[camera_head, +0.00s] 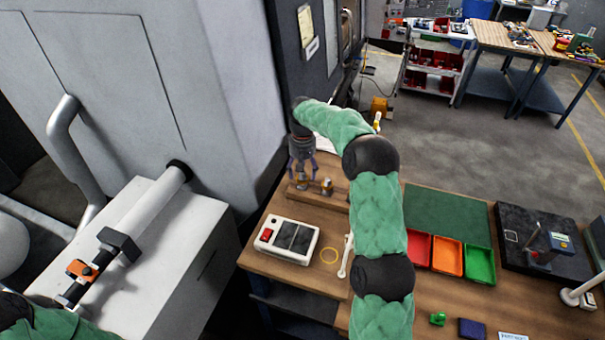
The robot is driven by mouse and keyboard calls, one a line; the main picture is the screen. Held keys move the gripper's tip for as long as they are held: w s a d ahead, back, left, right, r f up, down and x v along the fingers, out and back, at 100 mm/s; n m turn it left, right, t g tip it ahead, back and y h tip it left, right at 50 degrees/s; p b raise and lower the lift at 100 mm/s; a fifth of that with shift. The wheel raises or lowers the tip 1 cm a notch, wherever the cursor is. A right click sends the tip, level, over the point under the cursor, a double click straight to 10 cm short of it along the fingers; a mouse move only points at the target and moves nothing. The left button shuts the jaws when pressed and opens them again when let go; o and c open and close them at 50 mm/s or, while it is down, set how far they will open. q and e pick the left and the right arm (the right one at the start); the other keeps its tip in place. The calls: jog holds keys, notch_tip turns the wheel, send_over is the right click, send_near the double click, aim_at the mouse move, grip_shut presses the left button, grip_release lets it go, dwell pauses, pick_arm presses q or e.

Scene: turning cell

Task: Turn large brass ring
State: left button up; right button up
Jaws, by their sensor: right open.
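A wooden block (331,201) stands at the far left end of the bench. Small brass-coloured parts (327,186) sit on it; they are too small to tell which is the large ring. My right gripper (303,175) is open and points down over the left part of the block, around or just above a brass part there. I cannot tell whether it touches it. My left gripper is out of view; only some green sleeve shows at bottom left.
A grey machine (215,100) with a bar and black clamps (118,243) fills the left. Red (418,248), orange (448,256) and green (479,265) trays and a dark green mat (445,213) lie right of my arm. A black plate (520,240) carries a gauge.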

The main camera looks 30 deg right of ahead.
notch_tip(320, 180, up, 10)
dwell(0.4)
dwell(0.4)
